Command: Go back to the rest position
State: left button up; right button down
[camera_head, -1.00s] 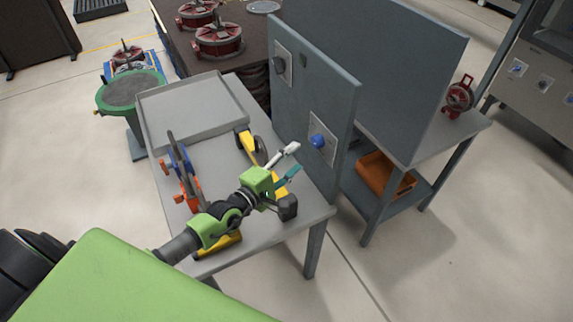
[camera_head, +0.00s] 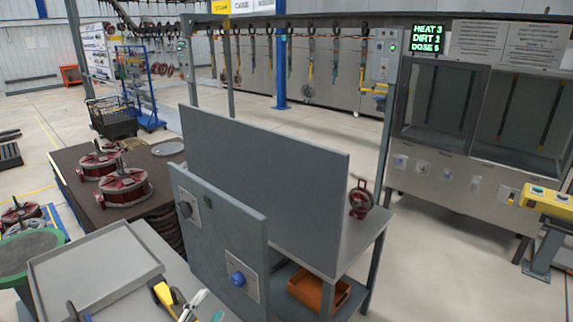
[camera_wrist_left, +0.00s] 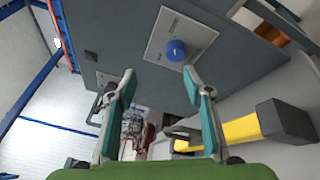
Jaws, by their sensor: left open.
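My left gripper (camera_wrist_left: 160,115) is open and empty in the left wrist view, its two teal-padded fingers spread apart. Beyond it stands the grey upright panel with a blue knob (camera_wrist_left: 176,50). A yellow tool with a black end (camera_wrist_left: 240,130) lies to the right of the fingers. In the head view only the tips of my left gripper (camera_head: 205,305) show at the bottom edge, near the yellow tool (camera_head: 163,294) on the grey table. The panel (camera_head: 215,225) and its blue knob (camera_head: 238,279) stand just right of the tips. My right gripper is not in view.
A grey tray (camera_head: 95,270) lies on the table at the left. Behind the panel, a second table (camera_head: 365,235) bears a red valve-like part (camera_head: 360,200), with an orange bin (camera_head: 318,291) below. Red round parts (camera_head: 123,187) sit on a brown table.

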pick_arm(q)
jog(key=s+a+r+n+t+y, duration=0.25)
jog(key=a+r+n+y, duration=0.4)
jog(key=n, duration=1.05)
jog(key=s+a+f+n+g+y, duration=0.3)
jog(key=s+n+g, duration=0.15)
jog(key=n, duration=0.55)
jog(key=s+a+f+n+g+y, duration=0.3)
jog(key=s+n, duration=0.2)
jog(key=n, duration=0.5)
jog(key=s+d+f+n+g+h, duration=0.4)
jog(key=s+d+n, duration=0.2)
jog(key=s+d, duration=0.25)
jog(key=s+d+f+n+g+h, duration=0.45)
jog(key=s+d+n, duration=0.25)
jog(key=s, duration=0.2)
notch_tip(320, 180, down, 32)
jog(key=s+g+b, duration=0.2)
jog(key=b, duration=0.4)
jog(key=s+a+f+b, duration=0.1)
jog(key=s+f+b, duration=0.1)
jog(key=s+f, duration=0.6)
jog(key=s+a+f+b, duration=0.2)
jog(key=s+f, duration=0.6)
jog(key=f, duration=0.5)
jog(key=shift+s+a+f+m+g+b, duration=0.3)
jog(key=shift+f+m+g+b, duration=0.1)
jog(key=shift+b, duration=0.2)
